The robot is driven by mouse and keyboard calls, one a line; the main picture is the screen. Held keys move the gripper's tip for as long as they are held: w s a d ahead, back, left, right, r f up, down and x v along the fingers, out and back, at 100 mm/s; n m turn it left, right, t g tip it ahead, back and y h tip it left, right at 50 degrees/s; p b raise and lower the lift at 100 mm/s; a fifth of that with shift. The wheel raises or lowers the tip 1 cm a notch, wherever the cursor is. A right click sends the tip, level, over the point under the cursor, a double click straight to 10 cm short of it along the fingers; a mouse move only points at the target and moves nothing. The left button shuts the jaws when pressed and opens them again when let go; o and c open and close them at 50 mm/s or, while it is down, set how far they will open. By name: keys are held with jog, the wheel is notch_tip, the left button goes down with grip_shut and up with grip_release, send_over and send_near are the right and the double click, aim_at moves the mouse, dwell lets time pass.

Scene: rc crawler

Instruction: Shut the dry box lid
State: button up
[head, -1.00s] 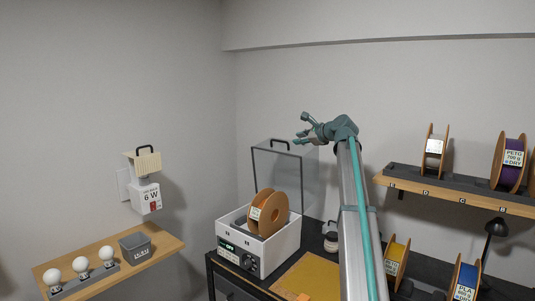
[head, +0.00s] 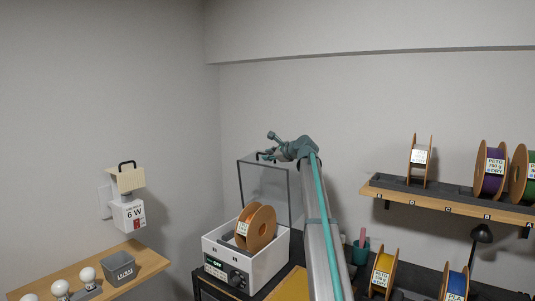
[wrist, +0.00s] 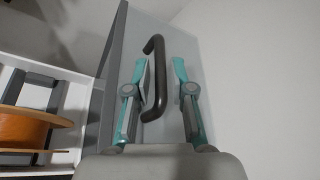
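The dry box (head: 252,268) is a white box with a clear lid (head: 268,185) standing raised, upright at its back. An orange spool (head: 260,229) sits in the box. The lid's dark handle (head: 260,157) is on its top edge, partly hidden by my gripper (head: 268,148). In the wrist view my gripper (wrist: 160,68) is open, with one teal finger on each side of the handle (wrist: 155,80).
A shelf (head: 450,205) with several spools is on the right wall, and more spools stand on the bench below. A wooden shelf (head: 145,262) with bulbs and a grey bin (head: 119,267) is at left. My arm passes over the bench right of the box.

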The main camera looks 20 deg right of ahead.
jog(key=shift+w+a+f, duration=0.15)
jog(key=shift+w+a, duration=0.05)
jog(key=shift+w, duration=0.3)
grip_shut()
jog(key=shift+s, duration=0.1)
